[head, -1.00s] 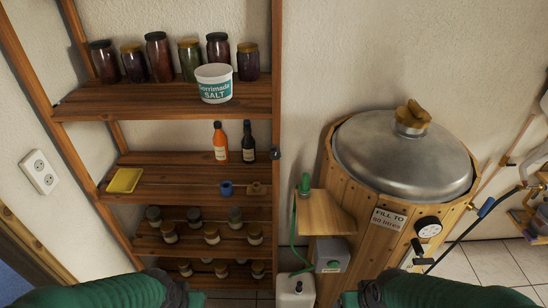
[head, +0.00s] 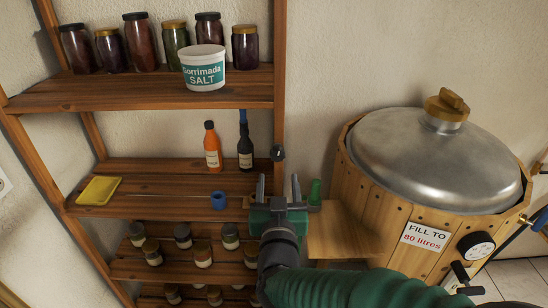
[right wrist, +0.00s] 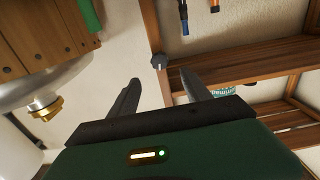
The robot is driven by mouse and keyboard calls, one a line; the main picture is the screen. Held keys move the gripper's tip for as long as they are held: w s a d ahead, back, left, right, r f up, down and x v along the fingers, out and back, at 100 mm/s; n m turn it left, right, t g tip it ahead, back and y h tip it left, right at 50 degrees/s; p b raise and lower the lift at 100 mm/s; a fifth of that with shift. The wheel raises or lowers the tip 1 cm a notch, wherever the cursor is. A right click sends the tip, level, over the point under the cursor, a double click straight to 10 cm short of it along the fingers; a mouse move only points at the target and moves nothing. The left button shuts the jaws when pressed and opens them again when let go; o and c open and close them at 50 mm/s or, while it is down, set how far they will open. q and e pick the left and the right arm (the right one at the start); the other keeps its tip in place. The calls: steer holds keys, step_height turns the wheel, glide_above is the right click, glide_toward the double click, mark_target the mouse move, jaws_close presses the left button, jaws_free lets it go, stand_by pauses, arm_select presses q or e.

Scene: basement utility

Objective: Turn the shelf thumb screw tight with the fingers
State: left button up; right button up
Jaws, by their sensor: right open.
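The shelf thumb screw is a small dark knob (head: 277,153) on the right upright of the wooden shelf (head: 180,207), level with the middle board. It also shows in the right wrist view (right wrist: 158,61), beyond and between my fingertips. My right gripper (head: 279,186) is open and empty, its two grey fingers pointing up just below the knob and apart from it. The fingers show in the right wrist view (right wrist: 157,88). My left gripper is not in view.
A wooden barrel with a metal lid (head: 425,160) and a small wooden side shelf with a green-topped item (head: 315,192) stand close right of my gripper. A salt tub (head: 203,68) is above.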

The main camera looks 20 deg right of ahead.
mark_target(278, 157)
steer(key=x, duration=1.1)
steer(key=shift+d+f+p, duration=0.2)
steer(key=shift+p, duration=0.15)
steer(key=shift+w+a+f, duration=0.1)
steer(key=shift+w, duration=0.2)
steer(key=shift+s, duration=0.15)
steer(key=c, duration=0.6)
jaws_close()
